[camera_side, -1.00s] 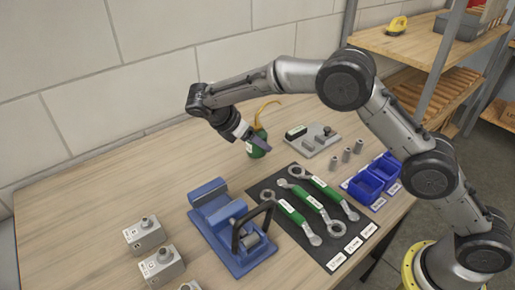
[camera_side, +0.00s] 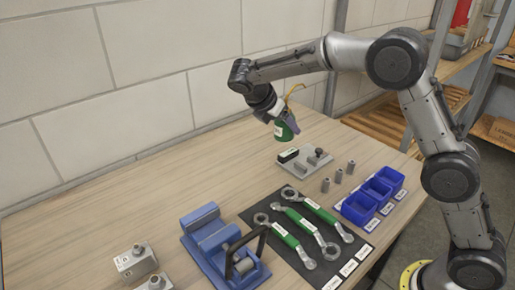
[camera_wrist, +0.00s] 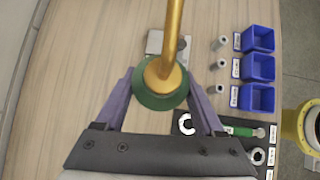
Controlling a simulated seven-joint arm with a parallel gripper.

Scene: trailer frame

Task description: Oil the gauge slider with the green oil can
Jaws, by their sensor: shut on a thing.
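The green oil can (camera_side: 283,131) with a brass spout is held in my gripper (camera_side: 288,124), above the table near the back. In the wrist view the can (camera_wrist: 146,98) sits between the two purple-grey fingers of my gripper (camera_wrist: 160,98), its brass spout running toward the top of the picture. The gauge, a grey plate (camera_side: 305,171) with small blocks and a black-topped piece on it, lies on the table below and right of the can. In the wrist view the can and spout hide most of this plate (camera_wrist: 154,42). I cannot tell which block is the slider.
Three grey cylinders (camera_side: 338,176) stand right of the plate. Blue bins (camera_side: 376,191) stand beyond them. Green-handled wrenches (camera_side: 299,228) lie on a black mat (camera_side: 258,212). A blue vise (camera_side: 214,240) and grey blocks (camera_side: 136,263) are at the front left. The left table is clear.

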